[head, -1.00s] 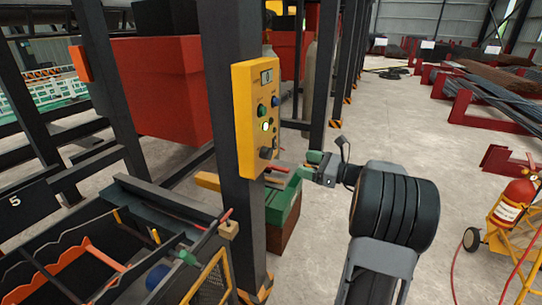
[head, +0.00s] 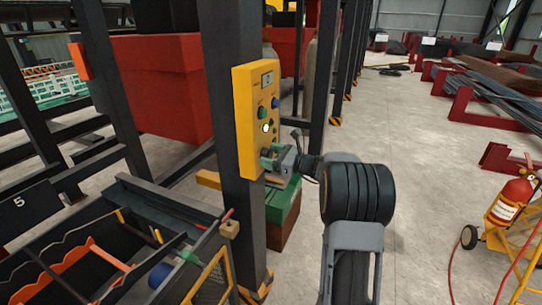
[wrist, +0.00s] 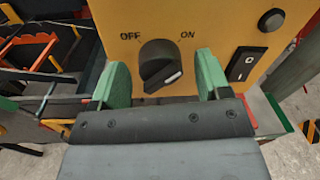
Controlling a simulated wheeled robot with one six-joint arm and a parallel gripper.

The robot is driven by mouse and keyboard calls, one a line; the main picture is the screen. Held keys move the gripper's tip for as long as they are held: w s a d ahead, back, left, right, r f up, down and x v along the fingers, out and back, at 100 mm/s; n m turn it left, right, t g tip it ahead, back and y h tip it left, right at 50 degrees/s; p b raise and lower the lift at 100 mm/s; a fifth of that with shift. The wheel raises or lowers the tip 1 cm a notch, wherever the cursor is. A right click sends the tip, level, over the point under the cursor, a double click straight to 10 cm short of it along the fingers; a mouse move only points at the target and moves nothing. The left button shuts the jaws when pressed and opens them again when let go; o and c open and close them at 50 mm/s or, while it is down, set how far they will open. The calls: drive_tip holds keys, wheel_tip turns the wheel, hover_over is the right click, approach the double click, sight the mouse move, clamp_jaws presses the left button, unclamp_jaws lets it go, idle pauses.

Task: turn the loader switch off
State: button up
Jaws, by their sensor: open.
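The loader switch is a black rotary knob (wrist: 160,64) on the yellow control box (head: 243,110), between printed OFF on the left and ON on the right. A white mark sits at the knob's lower right. My gripper (wrist: 162,72) is open, with one green finger on each side of the knob. I cannot tell whether either finger touches it. In the head view my gripper (head: 272,158) is at the lower part of the box's face and hides much of the knob.
A black rocker switch (wrist: 243,63) sits right of the knob. A lit button (head: 266,127) is above it. A dark post (head: 222,60) carries the box. A bin with tools (head: 90,265) stands at lower left, a fire extinguisher (head: 512,200) at right. Open floor (head: 430,160) lies between.

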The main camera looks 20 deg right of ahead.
drive_tip(key=shift+c, duration=0.4)
drive_tip(key=c, duration=0.8)
drive_tip(key=shift+f+n+b, duration=0.3)
drive_tip(key=shift+n+b, duration=0.2)
drive_tip(key=shift+b, duration=0.65)
drive_tip(key=n+b, duration=0.2)
drive_tip(key=b, duration=0.2)
drive_tip(key=shift+f, duration=0.2)
drive_tip(key=n+b, duration=0.6)
drive_tip(key=b, duration=0.2)
drive_tip(key=shift+b, duration=0.35)
drive_tip(key=n+b, duration=0.4)
drive_tip(key=b, duration=0.1)
drive_tip(key=shift+n+y, duration=0.4)
drive_tip(key=n+b, duration=0.4)
drive_tip(key=shift+r+n+y, duration=0.25)
drive_tip(key=shift+n+y, duration=0.05)
drive_tip(key=shift+r+n+b, duration=0.1)
drive_tip(key=shift+n+b, duration=0.2)
drive_tip(key=shift+b, duration=0.05)
